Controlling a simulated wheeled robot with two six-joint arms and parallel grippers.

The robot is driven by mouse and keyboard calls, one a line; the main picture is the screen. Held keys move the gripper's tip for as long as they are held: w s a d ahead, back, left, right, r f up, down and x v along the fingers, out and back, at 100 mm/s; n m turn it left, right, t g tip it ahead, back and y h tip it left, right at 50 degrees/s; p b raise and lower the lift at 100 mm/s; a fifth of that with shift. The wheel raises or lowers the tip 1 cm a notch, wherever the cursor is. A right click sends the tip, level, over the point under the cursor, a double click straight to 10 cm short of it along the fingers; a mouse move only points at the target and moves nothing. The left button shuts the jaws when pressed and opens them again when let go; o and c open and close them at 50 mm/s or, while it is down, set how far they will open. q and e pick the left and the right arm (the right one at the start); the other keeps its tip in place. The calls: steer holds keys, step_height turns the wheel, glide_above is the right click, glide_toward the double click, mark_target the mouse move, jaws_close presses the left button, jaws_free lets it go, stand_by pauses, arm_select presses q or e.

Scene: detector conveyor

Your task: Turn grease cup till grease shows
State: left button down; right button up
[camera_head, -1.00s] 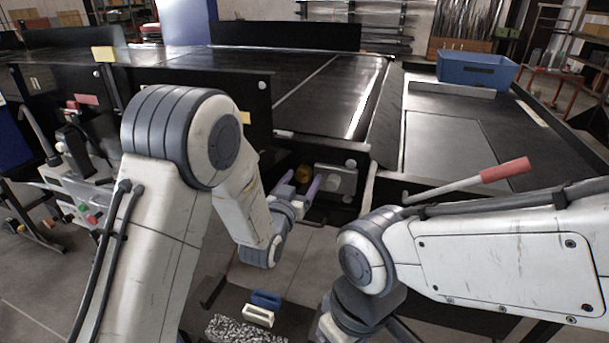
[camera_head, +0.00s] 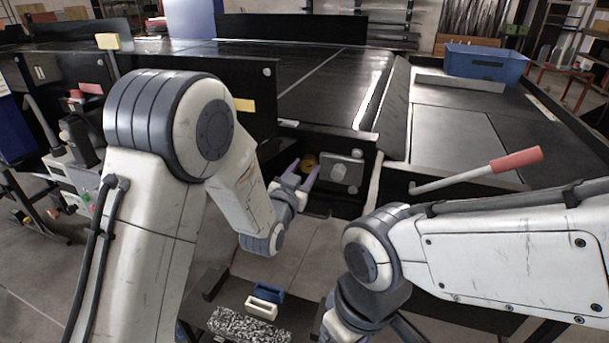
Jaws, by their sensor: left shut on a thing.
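The grease cup (camera_head: 309,161) is a small brass-yellow round piece low on the conveyor's dark side, left of a grey housing. My left gripper (camera_head: 304,172) reaches it with two purple fingers, one on either side, and is shut on it. The fingers and wrist hide part of the cup, and I cannot make out any grease at this size. My right arm comes in from the right and bends down at the bottom edge; its fingertips are out of view.
The grey housing (camera_head: 341,172) sits close right of the cup. A red-handled lever (camera_head: 516,161) sticks out above my right arm. A blue bin (camera_head: 486,64) stands on the conveyor. White (camera_head: 261,307) and blue (camera_head: 268,292) blocks lie below, near a speckled pad (camera_head: 240,325).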

arm_select(q)
steer(key=m+b, duration=0.4)
steer(key=shift+f, duration=0.25)
steer(key=shift+r+m+b, duration=0.1)
steer(key=shift+m+b, duration=0.95)
steer(key=shift+m, duration=0.35)
steer(key=shift+c, duration=1.8)
jaws_free()
steer(key=shift+r, duration=0.1)
steer(key=shift+s, duration=0.1)
steer(key=b+v, duration=0.5)
steer(key=v, duration=0.5)
steer(key=shift+s, duration=0.2)
